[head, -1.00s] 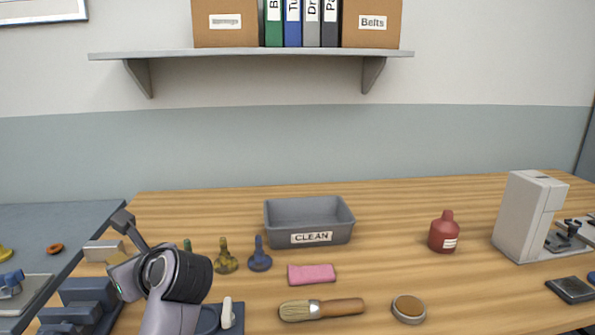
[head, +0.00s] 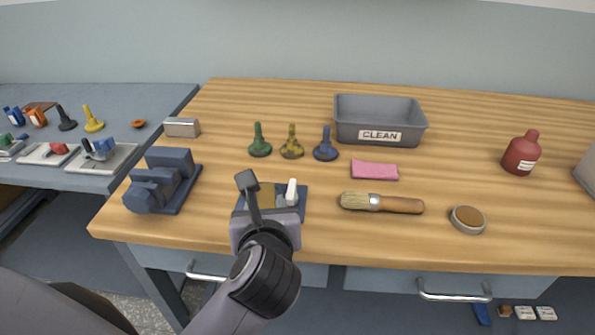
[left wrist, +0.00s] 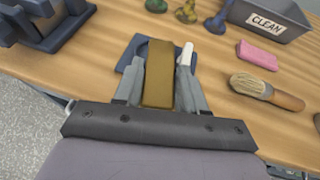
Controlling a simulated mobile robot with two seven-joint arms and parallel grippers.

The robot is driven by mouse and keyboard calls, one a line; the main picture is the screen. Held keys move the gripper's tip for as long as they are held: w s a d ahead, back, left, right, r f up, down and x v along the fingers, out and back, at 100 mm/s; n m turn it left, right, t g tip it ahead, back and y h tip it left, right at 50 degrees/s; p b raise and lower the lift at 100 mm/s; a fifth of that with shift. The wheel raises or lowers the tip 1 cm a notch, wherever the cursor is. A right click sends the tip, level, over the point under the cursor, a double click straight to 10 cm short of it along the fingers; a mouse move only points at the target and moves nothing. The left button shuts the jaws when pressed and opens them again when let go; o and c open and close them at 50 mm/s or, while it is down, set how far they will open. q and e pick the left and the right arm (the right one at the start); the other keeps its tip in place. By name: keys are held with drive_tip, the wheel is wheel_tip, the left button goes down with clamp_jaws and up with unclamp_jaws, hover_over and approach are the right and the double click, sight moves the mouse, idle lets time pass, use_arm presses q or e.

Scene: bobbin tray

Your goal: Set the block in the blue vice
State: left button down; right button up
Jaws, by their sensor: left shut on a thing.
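My left gripper (head: 267,200) is shut on a brass-coloured block (head: 265,193). The left wrist view shows the block (left wrist: 158,78) between the two grey fingers. Block and fingers are over a flat blue base (head: 302,204) with a white lever (head: 291,191) just right of the block. Fingers and block hide much of that base, and I cannot tell whether the block touches it. A chunky slate-blue vice (head: 165,179) stands apart, left of my gripper near the table's front left corner. My right gripper is not in view.
Behind the gripper stand green (head: 259,141), yellow (head: 291,143) and blue (head: 325,146) knobbed pieces. A brush (head: 382,203), pink cloth (head: 374,170) and round tin (head: 467,219) lie to the right. A grey bin (head: 380,117) stands behind. A pale block (head: 182,127) sits back left.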

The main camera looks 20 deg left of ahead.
use_arm(q)
drive_tip(key=w+a+r+n+g+y, duration=0.1)
drive_tip(key=a+r+n+g+y, duration=0.1)
drive_tip(key=a+n+g, duration=0.3)
drive_tip(key=w+a+r+n+g+y, duration=0.1)
drive_tip(key=a+r+n+g, duration=0.4)
drive_tip(key=a, duration=0.8)
drive_tip(key=w+a+r+n+g+y+b, duration=0.1)
drive_tip(key=a+r+n+g+y, duration=0.2)
drive_tip(key=a+n+g, duration=0.2)
drive_tip(key=a, duration=0.3)
drive_tip(key=shift+w+a+r+n+g+y, duration=0.25)
drive_tip(key=shift+w+a+n+g+y, duration=0.05)
drive_tip(key=shift+w+a+n+g, duration=0.1)
drive_tip(key=shift+f, duration=0.2)
wheel_tip(320, 180, down, 7)
drive_tip(key=b, duration=0.4)
drive_tip(key=shift+b, duration=0.35)
drive_tip(key=shift+f, duration=0.15)
drive_tip(key=shift+f+b, duration=0.4)
drive_tip(key=shift+b, duration=0.35)
